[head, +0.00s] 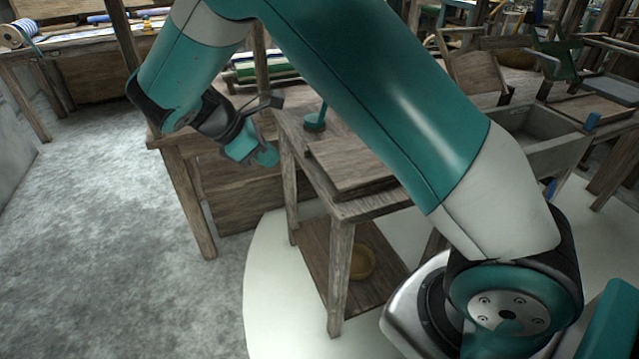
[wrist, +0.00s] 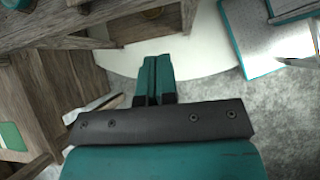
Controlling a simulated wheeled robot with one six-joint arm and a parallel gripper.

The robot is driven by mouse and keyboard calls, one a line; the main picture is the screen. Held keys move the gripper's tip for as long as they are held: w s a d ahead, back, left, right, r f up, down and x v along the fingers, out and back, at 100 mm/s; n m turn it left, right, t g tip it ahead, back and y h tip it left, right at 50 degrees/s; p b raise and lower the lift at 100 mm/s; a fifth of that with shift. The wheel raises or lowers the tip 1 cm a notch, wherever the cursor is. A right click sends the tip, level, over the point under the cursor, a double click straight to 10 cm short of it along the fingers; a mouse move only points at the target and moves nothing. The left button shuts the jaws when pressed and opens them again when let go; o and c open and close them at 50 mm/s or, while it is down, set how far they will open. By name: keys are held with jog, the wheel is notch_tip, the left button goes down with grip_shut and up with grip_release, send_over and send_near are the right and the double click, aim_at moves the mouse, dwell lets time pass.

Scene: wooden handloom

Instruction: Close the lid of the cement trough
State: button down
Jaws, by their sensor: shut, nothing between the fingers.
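A grey cement trough (head: 548,132) stands at the right in the head view, behind my arm. My gripper (head: 264,156) is far to the left of the trough, beside a wooden stand. In the wrist view the fingers of my gripper (wrist: 152,76) lie together with nothing between them. The trough cannot be made out in the wrist view.
The wooden stand (head: 345,212) has a raised board on top and a round bowl (head: 362,263) on its lower shelf. A green object (head: 315,121) stands behind the board. Wooden frames (head: 475,75) crowd the upper right. Grey floor at the left (head: 110,250) is clear.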

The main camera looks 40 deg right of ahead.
jog(key=shift+n+g+h, duration=0.3)
jog(key=shift+h, duration=0.3)
jog(key=x, duration=0.4)
jog(key=d+b+x, duration=0.1)
jog(key=x, duration=0.4)
jog(key=r+b+x, duration=0.1)
jog(key=x, duration=0.4)
jog(key=shift+d, duration=0.3)
